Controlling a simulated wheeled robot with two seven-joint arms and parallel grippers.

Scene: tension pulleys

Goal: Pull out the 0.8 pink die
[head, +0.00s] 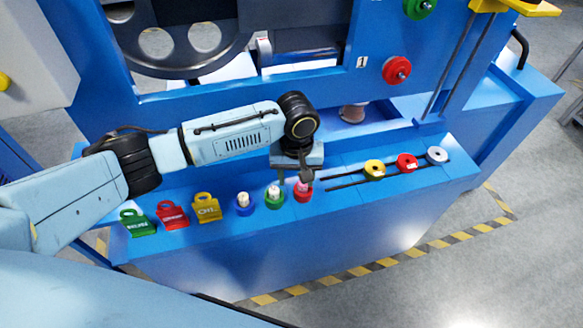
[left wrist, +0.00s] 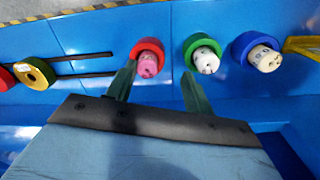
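The pink die (head: 303,186) stands in a red ring holder (head: 304,197) on the blue ledge, the rightmost of three ring holders in the head view. In the left wrist view the pink die (left wrist: 148,65) shows its round end with a hole, inside the red ring (left wrist: 146,47). My left gripper (head: 294,180) is over the ledge, close by the pink die and partly overlapping it in the head view. In the left wrist view its two fingers (left wrist: 158,70) are spread, with the die between their tips in the picture. Contact is not visible. My right gripper is not in view.
White dies stand in a green holder (head: 274,200) and a blue holder (head: 244,207). Yellow, red and green tags (head: 138,222) lie further left. Yellow (head: 374,169), red (head: 406,162) and grey (head: 437,155) discs sit along dark slots at right. The blue machine rises behind.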

